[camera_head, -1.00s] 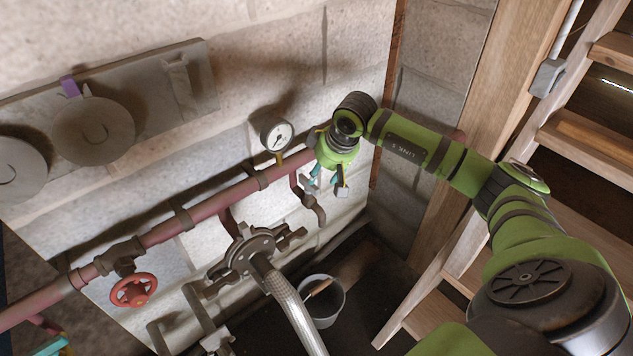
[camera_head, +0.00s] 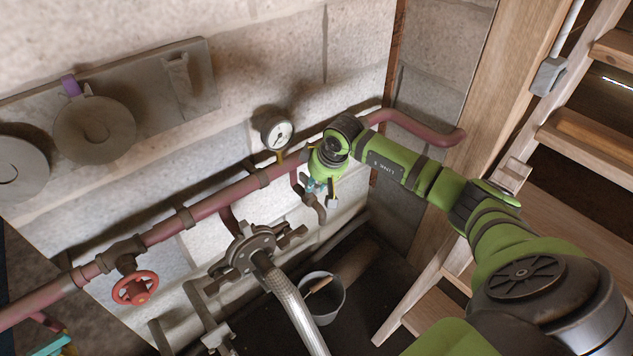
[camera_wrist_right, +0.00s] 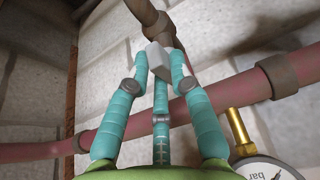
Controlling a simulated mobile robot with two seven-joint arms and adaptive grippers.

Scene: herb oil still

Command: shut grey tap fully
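My right gripper (camera_head: 322,192) is beside the short grey-brown drop pipe with a tap-like fitting (camera_head: 318,210), under the pink pipe right of the gauge. Teal fingers of my left gripper (camera_head: 55,346) show only partly at the bottom left corner.
A pressure gauge (camera_head: 277,132) stands close left of my right gripper. The pink pipe (camera_head: 215,203) runs along the wall, with a red handwheel (camera_head: 135,288) at left. A flanged valve with a braided hose (camera_head: 290,305) and a bucket (camera_head: 322,300) are below. Wooden stairs (camera_head: 560,140) stand right.

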